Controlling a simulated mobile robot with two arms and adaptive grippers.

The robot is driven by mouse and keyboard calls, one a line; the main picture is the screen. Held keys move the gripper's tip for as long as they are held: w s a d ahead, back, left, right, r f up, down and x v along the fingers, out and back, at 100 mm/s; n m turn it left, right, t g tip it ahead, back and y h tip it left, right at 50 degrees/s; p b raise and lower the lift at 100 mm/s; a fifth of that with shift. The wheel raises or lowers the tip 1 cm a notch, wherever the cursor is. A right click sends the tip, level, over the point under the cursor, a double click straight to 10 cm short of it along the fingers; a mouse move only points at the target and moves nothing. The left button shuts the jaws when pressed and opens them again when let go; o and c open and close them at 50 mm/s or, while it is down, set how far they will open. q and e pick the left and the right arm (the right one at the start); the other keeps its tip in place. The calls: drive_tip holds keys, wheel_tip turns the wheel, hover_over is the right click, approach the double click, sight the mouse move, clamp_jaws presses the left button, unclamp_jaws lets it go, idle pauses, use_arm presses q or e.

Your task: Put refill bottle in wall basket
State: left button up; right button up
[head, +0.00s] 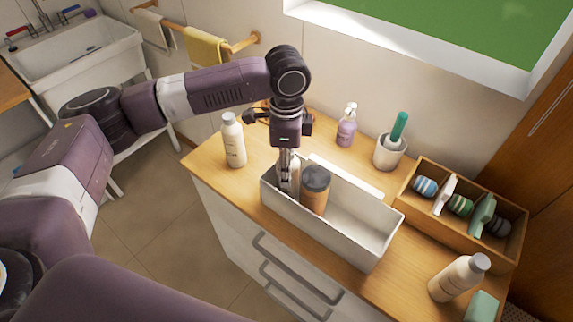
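A white bottle with a grey cap (233,141) stands upright at the back left of the wooden cart top. A similar white bottle (458,279) stands at the front right. I cannot tell which is the refill bottle. A long white open basket (345,240) sits on the cart top and holds a brown jar with a dark lid (315,190). My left gripper (287,176) points down at the basket's left end, beside the jar. A pale upright shape is at its fingers; whether they are open or grip it is unclear. My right gripper is out of view.
A lavender pump bottle (346,127) and a white cup with a green-handled brush (389,152) stand behind the basket. A wooden divided box (416,204) with rolled items is at the right. A green item (482,306) is at the front right corner.

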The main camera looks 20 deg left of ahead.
use_arm(q)
drive_tip(key=shift+o, duration=0.8)
wheel_tip(320, 180, up, 11)
drive_tip(key=shift+r+b, duration=0.1)
drive_tip(key=shift+b, duration=1)
drive_tip(key=shift+r, duration=0.6)
drive_tip(key=shift+d, duration=0.1)
